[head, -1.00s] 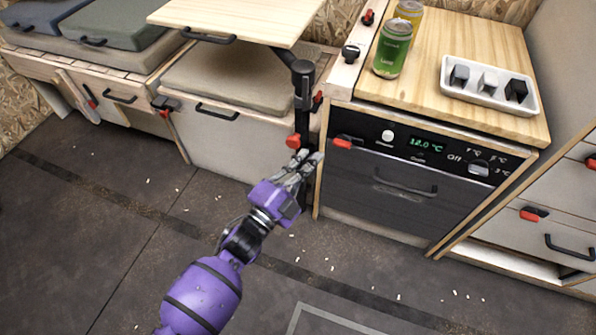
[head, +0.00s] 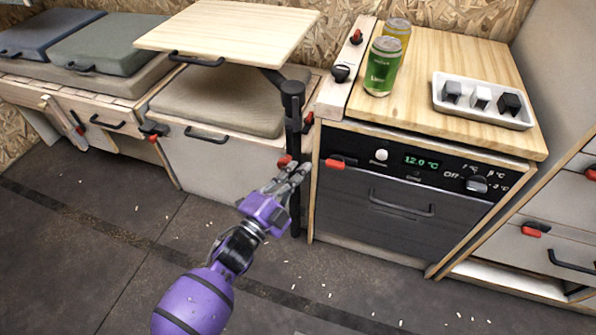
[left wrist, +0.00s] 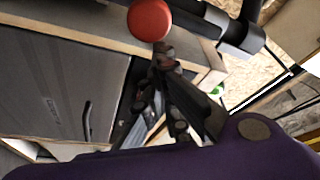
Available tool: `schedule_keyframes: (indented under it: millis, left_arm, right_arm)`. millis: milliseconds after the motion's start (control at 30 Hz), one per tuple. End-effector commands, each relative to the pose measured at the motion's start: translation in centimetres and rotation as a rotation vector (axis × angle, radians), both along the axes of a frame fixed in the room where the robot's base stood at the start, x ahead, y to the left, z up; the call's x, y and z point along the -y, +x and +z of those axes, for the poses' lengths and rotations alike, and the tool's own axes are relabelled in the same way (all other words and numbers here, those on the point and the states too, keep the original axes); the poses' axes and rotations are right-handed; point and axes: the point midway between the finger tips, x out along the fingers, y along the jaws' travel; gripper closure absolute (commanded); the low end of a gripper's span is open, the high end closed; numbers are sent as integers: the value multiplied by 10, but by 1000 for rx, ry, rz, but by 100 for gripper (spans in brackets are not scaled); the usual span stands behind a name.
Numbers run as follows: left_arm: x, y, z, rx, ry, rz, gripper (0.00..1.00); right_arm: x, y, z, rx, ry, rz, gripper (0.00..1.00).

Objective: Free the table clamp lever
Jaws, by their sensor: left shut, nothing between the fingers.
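The pale wooden table top (head: 228,32) stands out on a black post (head: 292,110). A red knob (head: 284,160), apparently the clamp lever's end, sits low on the post; its lever arm is mostly hidden. A round red knob also shows large in the left wrist view (left wrist: 150,20), just beyond the fingertips. My left gripper (head: 295,170) is shut and empty, its fingers pointing up at the post, just below and right of the knob. The fingers also show in the left wrist view (left wrist: 165,60). Whether they touch the knob I cannot tell. My right gripper is out of view.
The fridge unit (head: 390,215) stands close right of the post, with cans (head: 382,67) and a white tray (head: 480,120) on top. A cushioned bench (head: 215,150) is on the left. The dark floor (head: 120,230) in front is open.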

Motion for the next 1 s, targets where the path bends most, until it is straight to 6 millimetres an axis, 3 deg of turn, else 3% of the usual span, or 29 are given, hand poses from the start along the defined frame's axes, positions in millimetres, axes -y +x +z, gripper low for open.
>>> schedule_keyframes:
  millis: [567,1000]
  left_arm:
    - [-8,3,-4,34,108,1,100]
    - [-33,11,-10,136,422,3,100]
  right_arm:
    - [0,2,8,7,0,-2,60]
    - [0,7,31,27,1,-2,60]
